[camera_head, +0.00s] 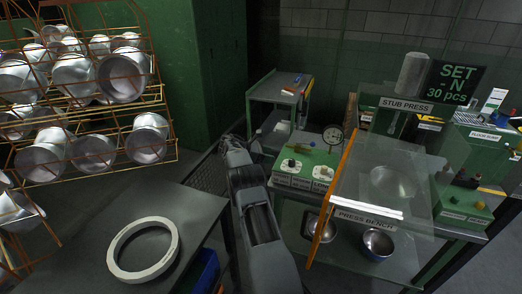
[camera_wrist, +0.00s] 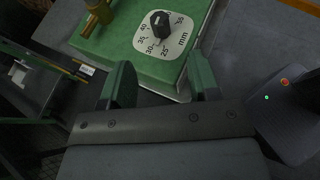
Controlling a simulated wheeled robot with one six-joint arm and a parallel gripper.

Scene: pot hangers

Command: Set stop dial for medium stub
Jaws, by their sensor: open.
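The right one's front label seems to begin "LONG"; the left label is too small to read. In the wrist view, one black knob (camera_wrist: 159,24) stands on a white plate (camera_wrist: 179,42) marked in mm, with 25, 30, 35 and 40 legible. I cannot tell which mark it points to. My gripper (camera_wrist: 161,84) is open and empty, its green fingers apart from the knob, which lies beyond them.
A brass-coloured post (camera_wrist: 98,18) stands on the box near the knob. A round gauge (camera_head: 333,135) rises behind the box. A clear guard with an orange edge (camera_head: 331,198) stands to its right. A sign (camera_head: 455,83) reads "SET N 30 pcs". A pale ring (camera_head: 144,248) lies on the left table.

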